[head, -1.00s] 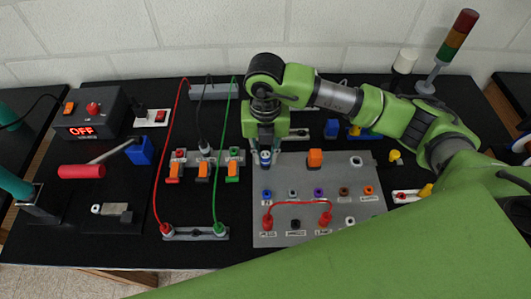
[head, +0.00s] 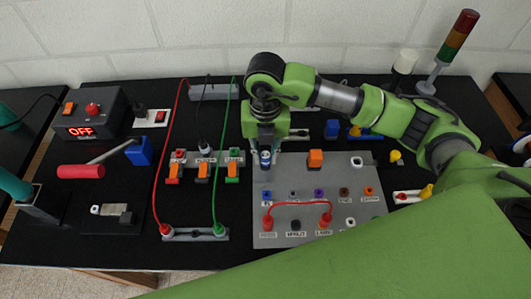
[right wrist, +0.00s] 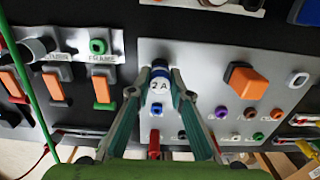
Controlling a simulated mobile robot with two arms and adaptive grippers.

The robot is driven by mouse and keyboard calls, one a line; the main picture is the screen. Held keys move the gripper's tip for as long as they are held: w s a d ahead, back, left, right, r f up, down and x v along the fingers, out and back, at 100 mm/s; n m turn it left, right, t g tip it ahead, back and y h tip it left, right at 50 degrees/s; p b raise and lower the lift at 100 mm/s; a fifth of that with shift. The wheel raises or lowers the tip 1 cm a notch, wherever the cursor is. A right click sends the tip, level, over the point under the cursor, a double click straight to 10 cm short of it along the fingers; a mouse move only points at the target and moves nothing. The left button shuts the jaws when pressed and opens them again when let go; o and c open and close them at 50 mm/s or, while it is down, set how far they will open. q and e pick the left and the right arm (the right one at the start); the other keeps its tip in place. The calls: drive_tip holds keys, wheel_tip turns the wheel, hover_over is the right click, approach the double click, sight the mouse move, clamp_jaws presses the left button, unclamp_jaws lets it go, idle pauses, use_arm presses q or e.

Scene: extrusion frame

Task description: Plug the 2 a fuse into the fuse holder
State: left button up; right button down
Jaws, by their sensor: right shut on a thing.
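My right gripper (right wrist: 160,92) is shut on the 2 A fuse (right wrist: 159,88), a small cylinder with a white "2 A" label and a dark blue end. In the head view the fuse (head: 265,159) hangs upright below the gripper at the upper left of the grey panel (head: 335,232). I cannot make out the fuse holder; the gripper and fuse cover that part of the panel. I cannot tell whether the fuse touches the panel. My left gripper is not in view.
The panel carries an orange switch (head: 315,158), a white socket (head: 357,161), a row of coloured sockets and a red jumper lead (head: 297,203). Left of it stand orange switches (head: 203,173) with red and green cables. The power box (head: 88,113) reads OFF.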

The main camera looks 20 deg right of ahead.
drive_tip(key=shift+f+b, duration=0.45)
drive_tip(key=shift+f, duration=0.05)
drive_tip(key=c, duration=1.8)
unclamp_jaws()
drive_tip(key=shift+o, duration=0.2)
drive_tip(key=shift+r, duration=0.1)
wheel_tip(320, 180, up, 12)
